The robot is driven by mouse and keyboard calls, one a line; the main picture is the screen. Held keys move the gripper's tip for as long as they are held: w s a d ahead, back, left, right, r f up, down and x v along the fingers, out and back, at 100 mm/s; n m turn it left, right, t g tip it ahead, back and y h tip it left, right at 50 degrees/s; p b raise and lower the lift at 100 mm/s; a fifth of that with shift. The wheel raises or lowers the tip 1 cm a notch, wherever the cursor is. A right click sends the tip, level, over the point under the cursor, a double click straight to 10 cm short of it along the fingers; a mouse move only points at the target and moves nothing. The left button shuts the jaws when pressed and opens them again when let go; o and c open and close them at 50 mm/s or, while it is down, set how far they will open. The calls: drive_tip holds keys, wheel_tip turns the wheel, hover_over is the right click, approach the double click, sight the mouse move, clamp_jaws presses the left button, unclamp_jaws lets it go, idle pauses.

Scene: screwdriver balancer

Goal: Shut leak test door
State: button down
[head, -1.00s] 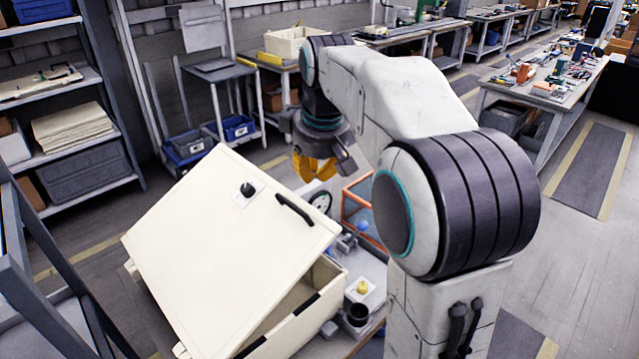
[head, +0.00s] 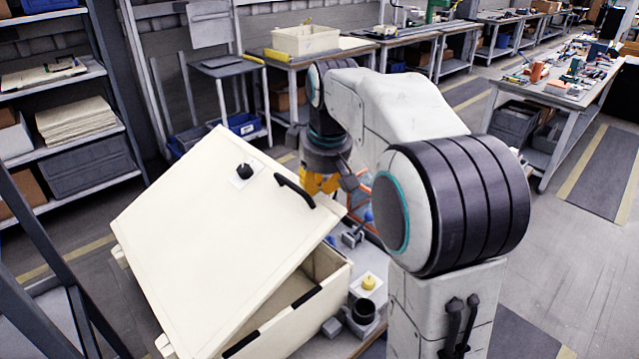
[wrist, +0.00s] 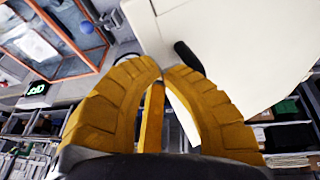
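The leak test door is a cream lid (head: 205,245) with a black handle (head: 294,190) and a black knob (head: 244,171). It is tilted open above its cream box (head: 318,305), with a gap along the near right side. My gripper (head: 320,184) has yellow fingers and is just beyond the lid's far right edge, partly hidden by it. In the wrist view my gripper (wrist: 164,72) has its fingertips together with nothing held. The lid (wrist: 245,50) and its handle (wrist: 187,56) show just past the fingertips; contact cannot be told.
A small yellow-topped part (head: 369,283) and a dark cup (head: 363,310) stand beside the box. An orange-framed case (wrist: 75,40) lies near my gripper. Shelves (head: 75,125) stand at the left, and a workbench (head: 560,85) at the far right. The floor at the right is clear.

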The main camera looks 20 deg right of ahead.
drive_tip(key=shift+w+d+f, duration=0.1)
drive_tip(key=shift+f, duration=0.35)
drive_tip(key=shift+f+b, duration=0.1)
drive_tip(key=shift+b, duration=0.2)
